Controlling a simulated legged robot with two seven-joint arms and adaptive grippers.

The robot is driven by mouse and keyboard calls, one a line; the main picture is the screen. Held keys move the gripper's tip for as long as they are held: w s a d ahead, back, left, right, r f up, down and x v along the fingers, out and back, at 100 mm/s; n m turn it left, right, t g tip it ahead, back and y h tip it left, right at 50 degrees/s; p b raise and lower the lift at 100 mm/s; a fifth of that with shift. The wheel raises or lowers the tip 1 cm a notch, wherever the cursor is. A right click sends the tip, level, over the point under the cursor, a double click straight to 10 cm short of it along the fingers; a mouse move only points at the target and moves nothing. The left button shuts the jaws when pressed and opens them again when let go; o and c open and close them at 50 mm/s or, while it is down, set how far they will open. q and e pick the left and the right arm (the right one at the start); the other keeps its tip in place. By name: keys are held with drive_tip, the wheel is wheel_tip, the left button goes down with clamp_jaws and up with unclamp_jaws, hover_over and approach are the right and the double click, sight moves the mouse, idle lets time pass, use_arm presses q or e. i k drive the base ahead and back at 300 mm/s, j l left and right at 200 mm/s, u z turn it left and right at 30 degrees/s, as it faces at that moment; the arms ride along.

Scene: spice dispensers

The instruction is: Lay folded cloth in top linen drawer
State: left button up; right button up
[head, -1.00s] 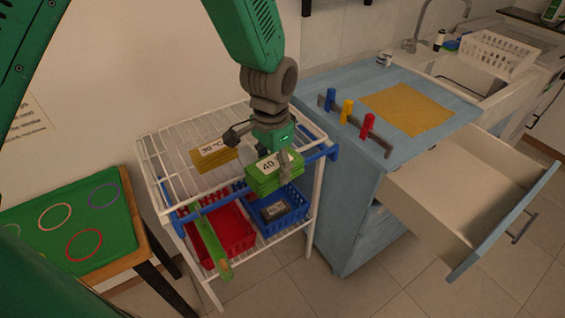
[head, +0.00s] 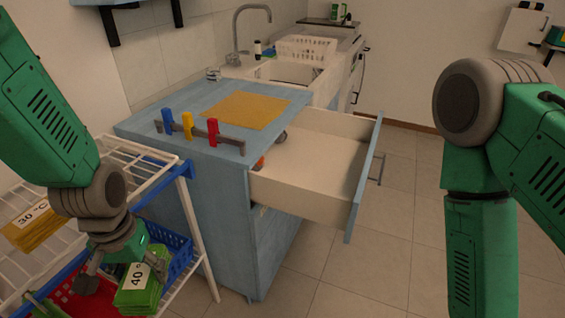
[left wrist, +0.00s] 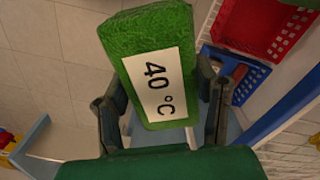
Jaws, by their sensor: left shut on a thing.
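My left gripper (head: 110,268) is shut on a green folded cloth (head: 140,287) with a white 40 °C label, at the lower left of the head view. The cloth hangs over the wire trolley side. In the left wrist view the same cloth (left wrist: 150,50) sits between both fingers, label facing the camera. The linen drawer (head: 316,170) in the blue cabinet (head: 225,215) is pulled open, and its visible floor is bare. The drawer is to the right of the gripper and apart from it. My right arm shows at the right, but its gripper is out of view.
The white wire trolley (head: 150,160) holds a yellow folded cloth (head: 30,232) marked 30 °C, with a blue basket (head: 178,250) and red basket (left wrist: 278,25) below. A rail with coloured pegs (head: 200,132) and a yellow mat (head: 246,109) lie on the cabinet. Floor before the drawer is clear.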

sight(318, 175)
drive_tip(key=i+z, duration=0.55)
drive_tip(key=z, duration=0.25)
drive_tip(key=i+j+z, duration=0.25)
drive_tip(key=z, duration=0.2)
drive_tip(key=i+j+z, duration=0.1)
drive_tip(key=j+z, duration=0.6)
drive_tip(key=i+l, duration=0.05)
drive_tip(key=l, duration=0.05)
